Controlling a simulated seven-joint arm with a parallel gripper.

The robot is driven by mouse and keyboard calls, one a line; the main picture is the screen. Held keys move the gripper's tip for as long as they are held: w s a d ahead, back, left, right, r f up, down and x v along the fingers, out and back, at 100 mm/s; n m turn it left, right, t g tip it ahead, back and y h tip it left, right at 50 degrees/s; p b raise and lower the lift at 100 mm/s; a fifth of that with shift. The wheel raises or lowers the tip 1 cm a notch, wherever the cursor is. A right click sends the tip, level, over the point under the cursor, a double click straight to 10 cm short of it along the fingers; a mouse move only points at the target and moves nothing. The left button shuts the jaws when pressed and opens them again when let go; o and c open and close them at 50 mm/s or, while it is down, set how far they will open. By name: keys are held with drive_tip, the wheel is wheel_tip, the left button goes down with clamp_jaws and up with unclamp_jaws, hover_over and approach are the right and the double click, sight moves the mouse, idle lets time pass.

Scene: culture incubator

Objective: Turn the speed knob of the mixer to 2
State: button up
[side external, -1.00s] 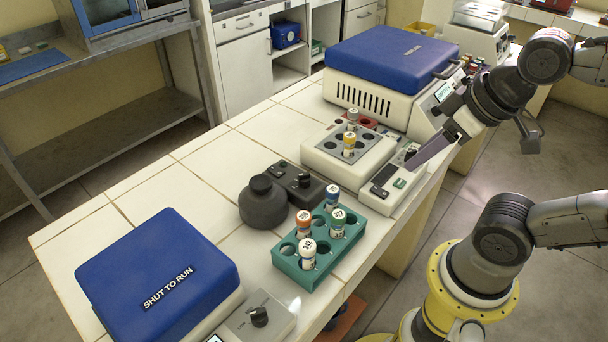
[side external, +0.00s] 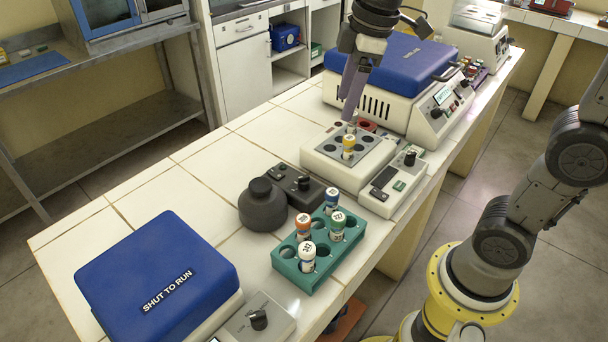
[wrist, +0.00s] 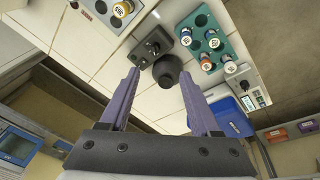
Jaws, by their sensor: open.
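A small dark grey unit, apparently the mixer (side external: 264,212), has a round body with a black top and a flat control box (side external: 297,182) beside it. A black knob (side external: 304,181) stands on that box. In the wrist view the knob (wrist: 153,47) and the round body (wrist: 168,72) lie ahead of my fingertips; the knob's setting is too small to read. My gripper (side external: 349,112) has purple fingers and is above the rear of the white block unit, right of and behind the mixer. In the wrist view my gripper (wrist: 160,80) is open and empty.
A teal rack (side external: 291,268) with several capped vials stands in front of the mixer. The white block unit (side external: 325,160), with its own knob (side external: 410,158), is to the right. Blue-lidded machines stand at the front left (side external: 160,260) and back (side external: 440,65). Tiles left of the mixer are clear.

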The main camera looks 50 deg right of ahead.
drive_tip(key=n+g, duration=0.1)
drive_tip(key=g, duration=0.1)
hover_over(304, 176)
drive_tip(key=s, duration=0.1)
wheel_tip(304, 176, down, 5)
wheel_tip(304, 176, down, 4)
drive_tip(key=w+r, duration=0.1)
drive_tip(key=w, duration=0.1)
drive_tip(key=shift+g, duration=0.5)
drive_tip(key=f, duration=0.9)
drive_tip(key=s+f, duration=0.1)
drive_tip(key=f, duration=0.4)
drive_tip(key=shift+f, duration=0.25)
clamp_jaws()
